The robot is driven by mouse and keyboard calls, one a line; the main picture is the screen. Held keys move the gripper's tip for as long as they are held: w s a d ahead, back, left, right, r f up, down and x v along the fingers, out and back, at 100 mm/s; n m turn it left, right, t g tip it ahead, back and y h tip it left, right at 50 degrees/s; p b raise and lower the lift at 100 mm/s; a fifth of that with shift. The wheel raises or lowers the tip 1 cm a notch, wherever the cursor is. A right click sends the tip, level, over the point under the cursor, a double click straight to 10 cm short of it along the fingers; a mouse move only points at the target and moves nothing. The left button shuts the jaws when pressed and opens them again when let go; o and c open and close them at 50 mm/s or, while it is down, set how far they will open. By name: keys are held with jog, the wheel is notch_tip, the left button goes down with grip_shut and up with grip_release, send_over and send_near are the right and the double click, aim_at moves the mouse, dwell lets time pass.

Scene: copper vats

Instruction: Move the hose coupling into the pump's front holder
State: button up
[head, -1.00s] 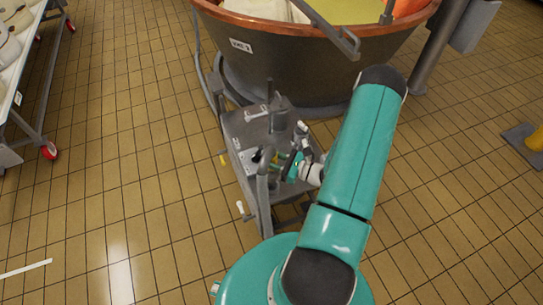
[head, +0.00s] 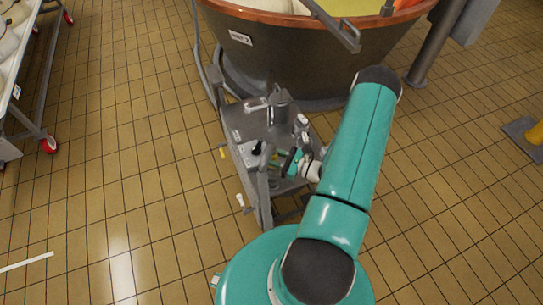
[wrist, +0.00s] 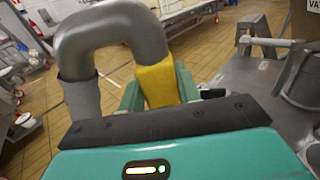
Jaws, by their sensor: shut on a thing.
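The hose coupling is a grey bent pipe (wrist: 110,35) with a yellow section and a wider sleeve on its down-turned left end. My gripper (wrist: 156,90) is shut on the yellow section, its teal fingers on both sides. In the head view my gripper (head: 290,161) is over the near part of the pump cart (head: 243,133).
A large copper-rimmed vat (head: 290,60) stands behind the cart. A wheeled rack (head: 30,90) is at the left, and a yellow-footed post (head: 535,135) at the far right. The tiled floor left and right of the cart is clear.

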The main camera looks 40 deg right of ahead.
jog(key=shift+f, duration=3.2)
dwell(0.6)
jog(key=o, duration=1.2)
jog(key=shift+c, duration=0.2)
jog(key=v, duration=1.3)
jog(key=shift+s+d, duration=0.25)
jog(key=shift+s, duration=0.05)
